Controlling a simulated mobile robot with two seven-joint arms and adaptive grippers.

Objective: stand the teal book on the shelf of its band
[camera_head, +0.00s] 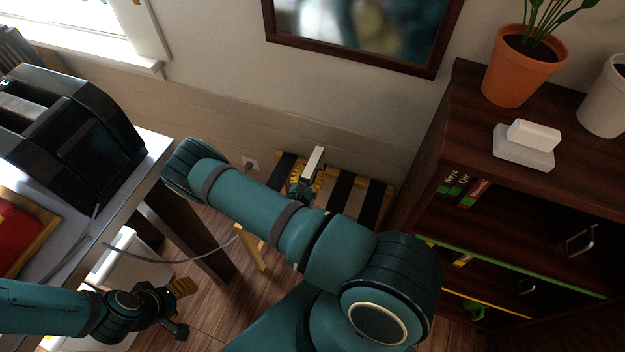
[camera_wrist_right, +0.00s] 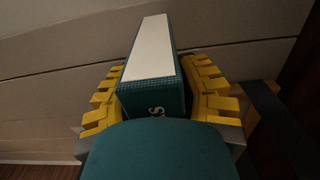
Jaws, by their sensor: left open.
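The teal book (camera_wrist_right: 152,98) stands between the yellow fingers of my right gripper (camera_wrist_right: 160,100) in the right wrist view, its pale page edge facing up. The fingers press on both sides of it. In the head view the book (camera_head: 316,160) and right gripper (camera_head: 306,182) are partly hidden behind my right arm, above a slatted bench. The dark bookcase (camera_head: 440,135) is at the right; one shelf edge has a green band (camera_head: 530,270), a lower one a yellow band (camera_head: 485,305). My left gripper (camera_head: 180,308) is open and empty at the lower left.
Green and red books (camera_head: 470,188) stand at the upper shelf's left end. A plant pot (camera_head: 520,70), a white pot (camera_head: 608,100) and a white dish (camera_head: 523,155) are on top. The slatted bench (camera_head: 377,205) is by the wall. A table (camera_head: 150,160) with a black machine (camera_head: 75,130) is left.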

